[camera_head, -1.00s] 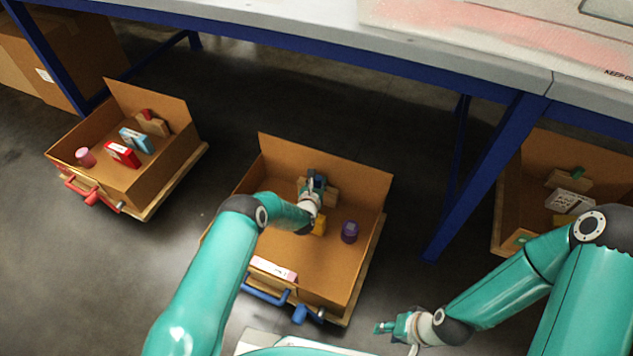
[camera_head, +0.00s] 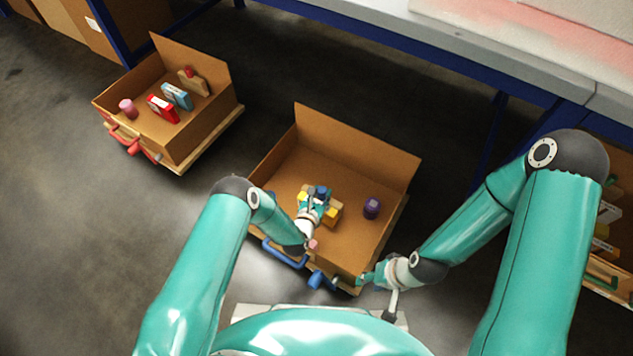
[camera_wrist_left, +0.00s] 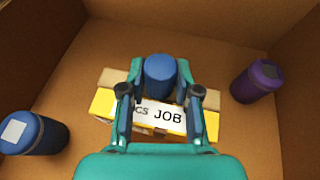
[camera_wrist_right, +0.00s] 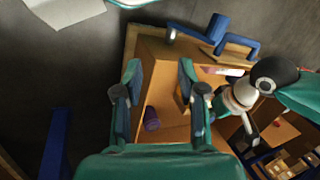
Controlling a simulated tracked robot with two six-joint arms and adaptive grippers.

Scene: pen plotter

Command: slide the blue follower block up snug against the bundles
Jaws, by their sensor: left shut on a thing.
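The follower block is a wooden bar (camera_wrist_left: 112,77) with a blue knob (camera_wrist_left: 160,72) on top. It stands in the middle open carton (camera_head: 372,158). My left gripper (camera_head: 321,192) is shut on the knob from above. In the left wrist view, a yellow bundle (camera_wrist_left: 207,124) with a white "JOB" label lies right along the bar's near side. They look touching or nearly so; the fingers and knob hide part of the join. My right gripper (camera_head: 371,278) is open and empty at the carton's near right corner; its spread fingers show in the right wrist view (camera_wrist_right: 160,72).
A purple canister (camera_head: 372,207) stands right of the block, and a dark blue canister (camera_wrist_left: 35,133) stands left. The carton has a blue handle (camera_head: 284,254) in front. Another carton (camera_head: 190,146) with red and blue boxes stands at the left. The carton's back floor is clear.

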